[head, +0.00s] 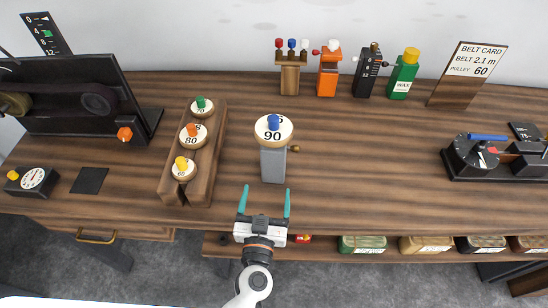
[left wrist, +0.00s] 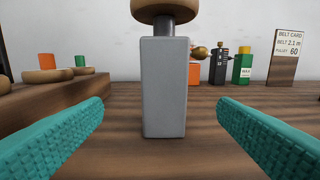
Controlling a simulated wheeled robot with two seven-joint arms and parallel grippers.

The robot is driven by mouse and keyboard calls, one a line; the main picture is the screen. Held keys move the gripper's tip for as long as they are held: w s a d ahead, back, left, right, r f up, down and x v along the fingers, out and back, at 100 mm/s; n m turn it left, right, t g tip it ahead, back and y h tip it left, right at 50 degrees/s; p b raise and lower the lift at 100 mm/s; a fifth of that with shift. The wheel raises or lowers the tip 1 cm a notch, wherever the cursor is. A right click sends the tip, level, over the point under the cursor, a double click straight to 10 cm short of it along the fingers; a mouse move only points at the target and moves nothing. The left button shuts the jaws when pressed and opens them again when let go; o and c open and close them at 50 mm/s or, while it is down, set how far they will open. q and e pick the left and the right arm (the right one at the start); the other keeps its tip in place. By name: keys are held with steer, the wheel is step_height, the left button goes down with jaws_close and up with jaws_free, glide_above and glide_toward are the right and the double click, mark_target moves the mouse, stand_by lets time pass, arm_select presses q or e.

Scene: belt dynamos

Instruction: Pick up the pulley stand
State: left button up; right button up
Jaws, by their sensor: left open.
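The pulley stand (head: 273,165) is a grey upright block on the wooden table, with a small brass knob on its right side. A pale round pulley marked 90 (head: 274,129) with a blue knob sits on top of it. In the left wrist view the grey block (left wrist: 164,88) stands straight ahead, its pulley cut off by the top edge. My left gripper (head: 265,203) is open and empty, just in front of the stand. Its teal fingers (left wrist: 160,128) are spread to either side of the block, which is beyond the tips. My right gripper is not in view.
A wooden rack (head: 209,170) with several numbered pulleys stands close left of the stand. Behind are an orange block (head: 329,75), a green bottle (head: 403,77) and a belt card (head: 467,75). A black device (head: 497,160) is at right. Table right of the stand is clear.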

mark_target(274, 131)
arm_select(q)
steer(key=w+p, duration=0.1)
steer(key=w, duration=0.5)
steer(key=shift+w+d, duration=0.15)
steer(key=shift+w, duration=0.25)
steer(key=w, duration=0.2)
steer(key=w+d, duration=0.1)
steer(key=w, duration=0.2)
steer(key=shift+w+p, duration=0.1)
steer(key=shift+p, duration=0.2)
steer(key=shift+r, duration=0.1)
steer(key=shift+c, duration=1.1)
steer(key=c, duration=1.2)
steer(key=shift+r, duration=0.1)
steer(key=shift+c, duration=1)
step_height(274, 131, up, 10)
steer(key=p, duration=1.1)
step_height(274, 131, down, 8)
steer(key=b, duration=0.6)
steer(key=shift+f, duration=0.35)
